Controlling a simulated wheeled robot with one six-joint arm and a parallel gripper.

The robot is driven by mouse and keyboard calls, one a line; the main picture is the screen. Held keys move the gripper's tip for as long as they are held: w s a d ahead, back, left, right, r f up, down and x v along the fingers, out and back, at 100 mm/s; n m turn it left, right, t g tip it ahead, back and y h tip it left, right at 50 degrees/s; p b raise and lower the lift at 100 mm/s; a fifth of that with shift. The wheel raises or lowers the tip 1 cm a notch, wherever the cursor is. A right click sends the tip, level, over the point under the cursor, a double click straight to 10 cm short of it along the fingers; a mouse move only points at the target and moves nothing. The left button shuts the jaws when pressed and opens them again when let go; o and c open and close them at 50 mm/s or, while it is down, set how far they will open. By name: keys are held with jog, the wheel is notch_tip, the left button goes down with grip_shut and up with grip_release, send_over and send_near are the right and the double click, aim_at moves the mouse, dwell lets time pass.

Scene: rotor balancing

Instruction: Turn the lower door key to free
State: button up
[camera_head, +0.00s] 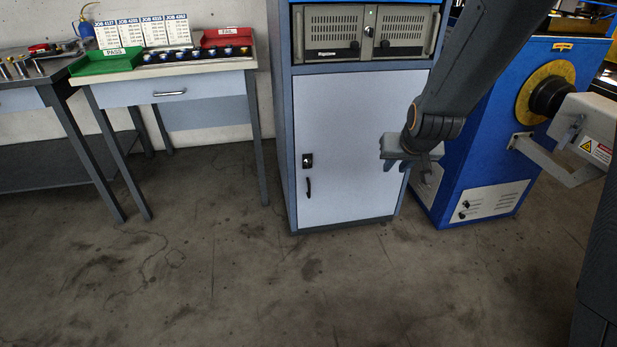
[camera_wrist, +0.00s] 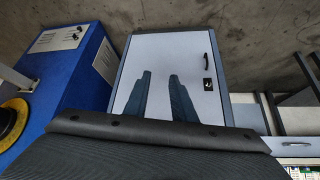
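The lower door (camera_head: 350,130) is a pale grey panel in a blue-grey cabinet, and it looks closed. Its key lock (camera_head: 307,160) is a small dark plate with a light spot near the left edge, above a dark vertical handle (camera_head: 308,188). The key's angle is too small to read. In the wrist view the lock (camera_wrist: 208,84) and handle (camera_wrist: 209,60) show at the right of the door. My gripper (camera_head: 391,153) is right of the lock, before the door's right side. In the wrist view its two fingers (camera_wrist: 158,78) are apart with nothing between them.
Above the door are two vented grey units (camera_head: 333,30). A blue machine (camera_head: 485,150) with a yellow ring stands close on the right. A table (camera_head: 165,88) with a green tray (camera_head: 105,60) and a red tray (camera_head: 227,37) stands left. The floor in front is clear.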

jog(key=w+a+f+n+t+y+b, duration=0.1)
jog(key=w+a+f+t+b, duration=0.2)
jog(key=w+a+f, duration=0.4)
jog(key=w+a+f+n+t+y+b, duration=0.1)
jog(key=w+a+f+t+b, duration=0.1)
jog(key=w+a+f+b, duration=0.5)
jog(key=w+a+f+n+t+y+b, duration=0.1)
jog(key=w+a+f+t+y+b, duration=0.15)
jog(key=w+a+f+t, duration=0.4)
jog(key=w+a+f+g+b, duration=0.1)
jog(key=w+a+b, duration=0.1)
jog(key=w+a, duration=0.2)
jog(key=shift+w+f, duration=0.15)
jog(key=shift+w, duration=0.9)
grip_shut()
